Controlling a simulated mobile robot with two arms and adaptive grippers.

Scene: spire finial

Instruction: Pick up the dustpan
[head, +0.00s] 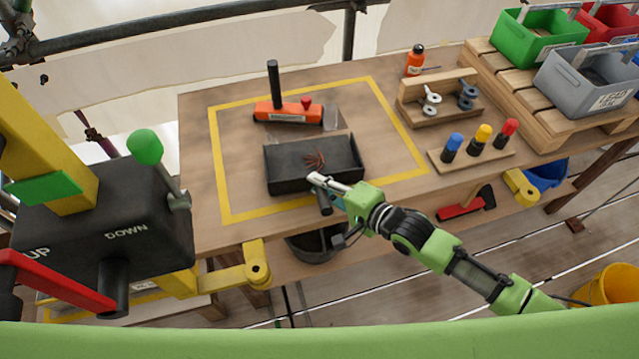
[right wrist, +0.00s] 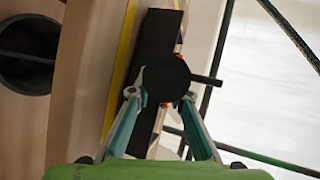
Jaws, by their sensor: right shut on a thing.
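The dustpan is a black open pan (head: 285,180) on the wooden table, inside the yellow outline, with some brown debris lying in it. Its short dark handle (head: 324,203) points toward the near table edge. My right gripper (head: 320,182) is at the handle, shut on it. In the right wrist view, the fingers of my right gripper (right wrist: 164,90) sit on either side of the round black handle end (right wrist: 167,77), with the dark pan body behind it. My left gripper is not in view.
An orange tool with an upright black handle (head: 287,112) stands behind the pan. A wooden rack (head: 438,100), an orange bottle (head: 414,62) and colored pegs (head: 472,155) stand to the right. A black UP/DOWN box (head: 110,215) is at the left. A dark bucket (head: 315,246) is below.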

